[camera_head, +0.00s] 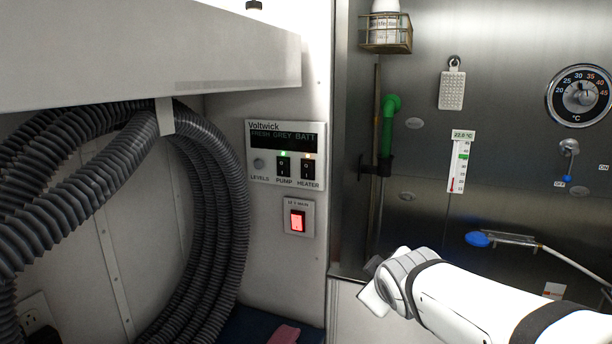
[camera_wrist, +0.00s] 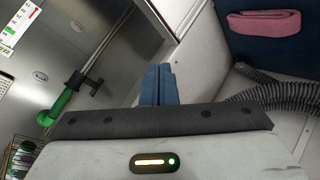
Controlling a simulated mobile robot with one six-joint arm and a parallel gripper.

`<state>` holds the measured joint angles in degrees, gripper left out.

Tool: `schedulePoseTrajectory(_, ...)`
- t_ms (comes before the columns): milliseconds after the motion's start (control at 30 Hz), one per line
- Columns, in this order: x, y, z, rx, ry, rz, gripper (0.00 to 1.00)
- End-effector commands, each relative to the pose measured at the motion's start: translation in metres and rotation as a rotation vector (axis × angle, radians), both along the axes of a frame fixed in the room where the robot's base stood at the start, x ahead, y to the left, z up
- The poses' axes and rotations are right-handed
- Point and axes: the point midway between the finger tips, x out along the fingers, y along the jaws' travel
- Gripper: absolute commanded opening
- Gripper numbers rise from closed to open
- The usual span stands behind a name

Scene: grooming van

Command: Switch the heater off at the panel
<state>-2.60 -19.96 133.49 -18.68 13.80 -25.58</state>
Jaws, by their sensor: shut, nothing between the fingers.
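The Voltwick panel (camera_head: 285,155) is on the pale wall in the head view, with a lit display, a round LEVELS button (camera_head: 259,164), a PUMP switch (camera_head: 283,167) and a HEATER switch (camera_head: 307,169) at its right. A green light shows above PUMP and a pale warm light above HEATER. The rocker positions are too small to tell. My gripper (camera_head: 372,290) is below and right of the panel, apart from it, its fingers hard to make out there. In the wrist view the blue fingers of my gripper (camera_wrist: 158,84) are shut and empty. The panel is not visible there.
A red lit switch (camera_head: 298,221) sits just below the panel. A ribbed grey hose (camera_head: 225,190) hangs left of it, under a jutting cabinet (camera_head: 150,50). A steel wall at right carries a green pipe (camera_head: 388,125), a thermometer (camera_head: 460,162) and a dial (camera_head: 579,95).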

Motion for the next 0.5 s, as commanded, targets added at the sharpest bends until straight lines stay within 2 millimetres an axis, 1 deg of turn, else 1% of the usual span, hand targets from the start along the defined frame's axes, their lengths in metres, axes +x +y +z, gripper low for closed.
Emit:
schedulePoseTrajectory(33, 0.024, 0.010, 0.015, -0.091, -0.106, 0.102, 0.00)
schedulePoseTrajectory(67, 0.037, 0.017, 0.027, -0.149, -0.175, 0.164, 0.00)
schedulePoseTrajectory(100, 0.051, 0.028, 0.043, -0.217, -0.258, 0.249, 0.00)
schedulePoseTrajectory(167, 0.069, 0.040, 0.068, -0.336, -0.394, 0.333, 0.00)
schedulePoseTrajectory(200, 0.078, 0.051, 0.081, -0.405, -0.472, 0.394, 0.00)
schedulePoseTrajectory(300, 0.089, 0.076, 0.109, -0.546, -0.636, 0.516, 0.00)
schedulePoseTrajectory(333, 0.091, 0.082, 0.115, -0.581, -0.674, 0.543, 0.00)
schedulePoseTrajectory(400, 0.093, 0.093, 0.126, -0.640, -0.748, 0.589, 0.00)
schedulePoseTrajectory(500, 0.094, 0.102, 0.135, -0.690, -0.808, 0.626, 0.00)
